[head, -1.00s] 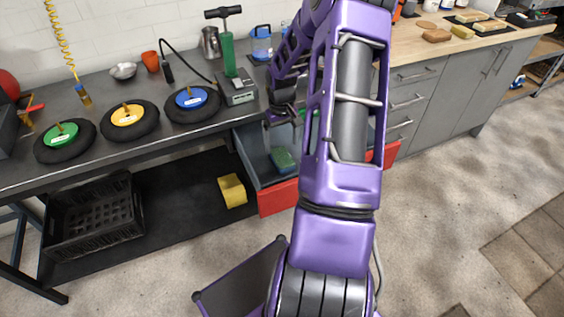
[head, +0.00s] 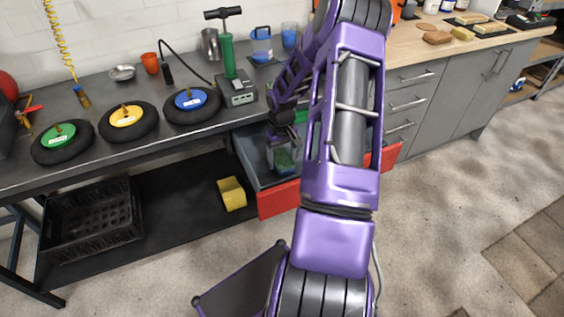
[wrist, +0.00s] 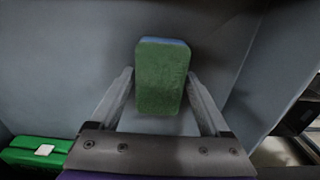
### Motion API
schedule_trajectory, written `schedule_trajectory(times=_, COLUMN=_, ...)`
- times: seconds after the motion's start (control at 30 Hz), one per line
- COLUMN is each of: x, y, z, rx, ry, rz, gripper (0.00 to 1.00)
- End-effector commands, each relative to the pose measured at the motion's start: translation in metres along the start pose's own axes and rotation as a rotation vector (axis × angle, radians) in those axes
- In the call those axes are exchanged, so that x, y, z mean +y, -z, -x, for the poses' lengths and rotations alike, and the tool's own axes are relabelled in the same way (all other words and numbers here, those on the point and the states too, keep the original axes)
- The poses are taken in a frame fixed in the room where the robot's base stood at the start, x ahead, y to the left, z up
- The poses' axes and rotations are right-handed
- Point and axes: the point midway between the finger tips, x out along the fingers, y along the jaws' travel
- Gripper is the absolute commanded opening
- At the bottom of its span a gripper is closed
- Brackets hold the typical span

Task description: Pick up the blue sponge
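The sponge (wrist: 160,80) lies in the open drawer, with a green scrubbing face up and a thin blue edge at its far side. In the wrist view my gripper (wrist: 159,77) is open, with one finger on each side of the sponge and small gaps showing. In the head view my gripper (head: 284,146) reaches down into the drawer, over the sponge (head: 284,162), which is partly hidden. I cannot tell how far the fingertips are above the drawer floor.
The grey drawer with a red front (head: 279,199) has walls close around my gripper. A green item with a white label (wrist: 38,152) lies at the left in the wrist view. A yellow object (head: 232,194) is on the lower shelf, left of the drawer.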

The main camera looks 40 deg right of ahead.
Motion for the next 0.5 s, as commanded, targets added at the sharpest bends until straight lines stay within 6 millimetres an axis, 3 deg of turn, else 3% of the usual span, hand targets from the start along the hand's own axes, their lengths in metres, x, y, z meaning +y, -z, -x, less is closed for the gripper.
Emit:
schedule_trajectory(times=0.03, x=0.0, y=0.0, z=0.0001, rx=0.0, ry=0.0, rz=0.0, gripper=0.69)
schedule_trajectory(times=0.33, x=0.0, y=0.0, z=0.0002, rx=0.0, ry=0.0, rz=0.0, gripper=0.16)
schedule_trajectory(times=0.5, x=0.0001, y=0.0001, z=0.0004, rx=0.0, ry=0.0, rz=0.0, gripper=0.16)
